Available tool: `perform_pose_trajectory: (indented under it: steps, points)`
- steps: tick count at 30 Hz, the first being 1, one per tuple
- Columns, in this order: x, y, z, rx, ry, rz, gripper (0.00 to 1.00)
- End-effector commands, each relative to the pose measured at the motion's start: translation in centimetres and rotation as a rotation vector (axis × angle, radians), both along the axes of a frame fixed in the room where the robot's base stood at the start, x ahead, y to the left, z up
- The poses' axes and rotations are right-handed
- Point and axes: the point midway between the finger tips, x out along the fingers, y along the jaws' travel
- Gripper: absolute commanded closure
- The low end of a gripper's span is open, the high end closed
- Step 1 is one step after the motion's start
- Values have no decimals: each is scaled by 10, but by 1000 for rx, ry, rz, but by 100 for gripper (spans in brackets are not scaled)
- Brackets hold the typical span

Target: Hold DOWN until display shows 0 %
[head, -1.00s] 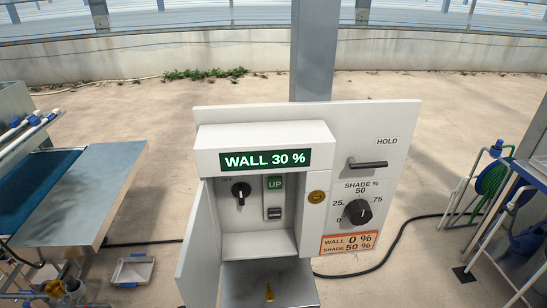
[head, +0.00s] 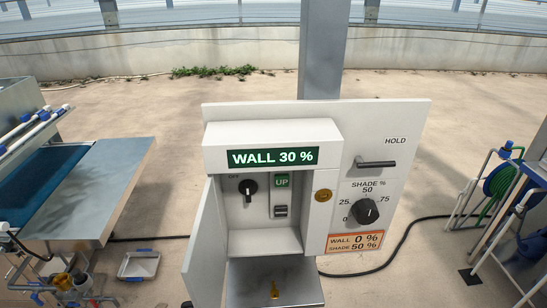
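The control box (head: 265,131) is in the middle of the head view, its door (head: 204,250) swung open at the left. The green display (head: 273,157) reads WALL 30 %. Inside the recess are a black rotary knob (head: 248,188), a green UP label (head: 282,181) and a small grey rocker switch (head: 281,211) below it. No DOWN label can be read. A placard (head: 354,242) at the lower right reads WALL 0 %, SHADE 50 %. My gripper is not in view.
A brass lock (head: 323,196) is beside the recess. A small brass item (head: 274,290) is on the shelf below. A bench (head: 85,195) stands left, a hose reel (head: 500,180) right.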

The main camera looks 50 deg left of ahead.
Motion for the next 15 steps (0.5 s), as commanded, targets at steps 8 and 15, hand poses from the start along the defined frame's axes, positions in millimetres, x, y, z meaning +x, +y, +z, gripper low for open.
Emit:
perform_pose_trajectory:
  steps: [8, 15]
  points:
    - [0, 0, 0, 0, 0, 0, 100]
    - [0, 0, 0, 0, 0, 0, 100]
